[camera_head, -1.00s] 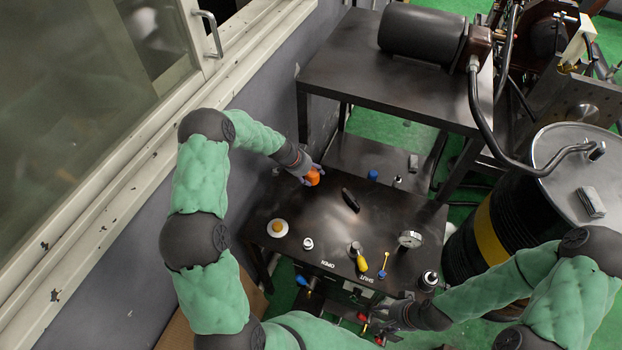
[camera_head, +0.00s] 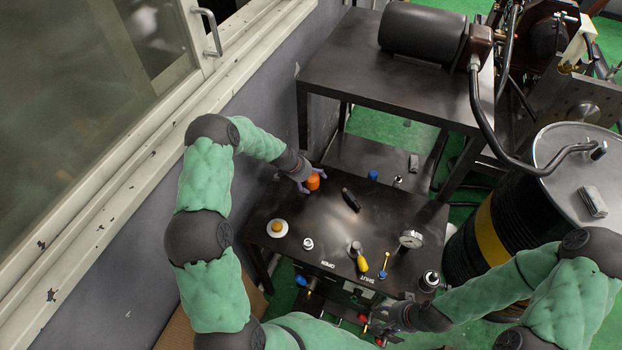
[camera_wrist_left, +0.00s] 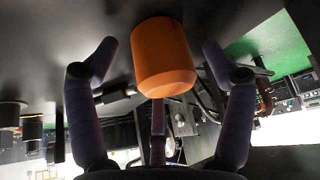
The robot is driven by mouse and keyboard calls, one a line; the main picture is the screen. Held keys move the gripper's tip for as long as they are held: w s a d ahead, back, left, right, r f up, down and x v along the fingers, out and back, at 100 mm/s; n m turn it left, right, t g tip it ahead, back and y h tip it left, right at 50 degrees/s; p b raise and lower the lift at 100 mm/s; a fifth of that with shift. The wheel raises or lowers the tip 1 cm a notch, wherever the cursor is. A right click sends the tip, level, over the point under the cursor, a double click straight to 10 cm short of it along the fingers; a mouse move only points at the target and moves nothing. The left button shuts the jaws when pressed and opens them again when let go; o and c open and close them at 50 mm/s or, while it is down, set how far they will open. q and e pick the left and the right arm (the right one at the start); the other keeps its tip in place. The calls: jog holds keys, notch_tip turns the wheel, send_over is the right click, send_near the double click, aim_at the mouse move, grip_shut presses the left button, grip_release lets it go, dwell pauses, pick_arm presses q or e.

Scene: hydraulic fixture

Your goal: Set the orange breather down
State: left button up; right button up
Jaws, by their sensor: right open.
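The orange breather (camera_head: 313,182) stands upright on the dark table (camera_head: 330,232), near its far left edge. In the left wrist view the breather (camera_wrist_left: 164,60) is a smooth orange cylinder between the fingers, with a visible gap on both sides. My left gripper (camera_head: 307,184) is open beside the breather, coming in from the left; its fingers (camera_wrist_left: 158,48) look clear of it. My right gripper (camera_head: 372,325) is open at the table's front edge, low in the head view, partly hidden by its own wrist and small parts there.
A black handle-like part (camera_head: 351,200) lies right of the breather. A blue cap (camera_head: 373,175) is behind. A wall (camera_head: 262,120) runs close on the left.

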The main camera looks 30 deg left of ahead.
pick_arm(q)
jog(key=shift+r, duration=0.15)
jog(key=shift+a+r, duration=0.15)
jog(key=shift+r, duration=0.15)
jog(key=p+v, duration=0.1)
jog(key=v, duration=1)
jog(key=shift+s, duration=0.2)
